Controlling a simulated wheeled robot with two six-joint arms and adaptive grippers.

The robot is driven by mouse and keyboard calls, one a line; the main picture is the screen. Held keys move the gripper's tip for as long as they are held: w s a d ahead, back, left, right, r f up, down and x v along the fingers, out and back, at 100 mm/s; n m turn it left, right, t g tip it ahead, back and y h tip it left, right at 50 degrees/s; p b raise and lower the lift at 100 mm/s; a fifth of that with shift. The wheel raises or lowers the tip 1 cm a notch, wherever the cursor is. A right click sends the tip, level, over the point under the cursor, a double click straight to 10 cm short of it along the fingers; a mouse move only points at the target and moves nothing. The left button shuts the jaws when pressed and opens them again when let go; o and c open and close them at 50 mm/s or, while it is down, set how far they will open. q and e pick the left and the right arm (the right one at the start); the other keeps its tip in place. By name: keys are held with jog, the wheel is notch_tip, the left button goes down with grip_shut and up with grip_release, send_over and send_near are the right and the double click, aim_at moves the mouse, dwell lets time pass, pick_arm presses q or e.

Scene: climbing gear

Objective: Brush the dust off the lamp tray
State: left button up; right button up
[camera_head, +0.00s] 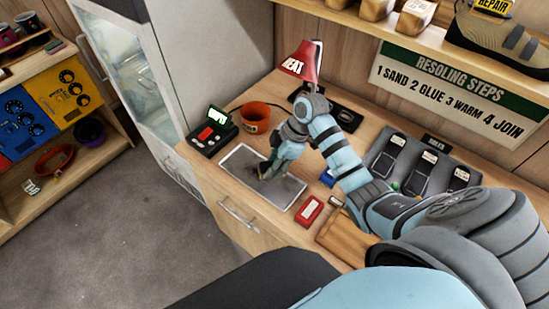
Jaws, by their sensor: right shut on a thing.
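The lamp tray (287,190) is a flat grey panel with a pale rim, lying on the wooden bench. A red lamp (302,62) marked HEAT stands behind it. My right gripper (271,169) is low over the middle of the tray, pointing down. It is shut on a small dark thing, possibly a brush, mostly hidden by the fingers. Whether that thing touches the tray, I cannot tell. The tray's surface looks unevenly dark, but dust is too small to make out. My left gripper is not in view.
An orange-brown pot (256,117) and a black device (211,132) with a green screen stand behind the tray. A red box (309,211) lies close to its right corner. A grey shoe mat (384,165) lies right. Open floor is at left.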

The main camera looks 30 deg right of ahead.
jog(key=shift+r, duration=1.4)
jog(key=shift+s, duration=0.1)
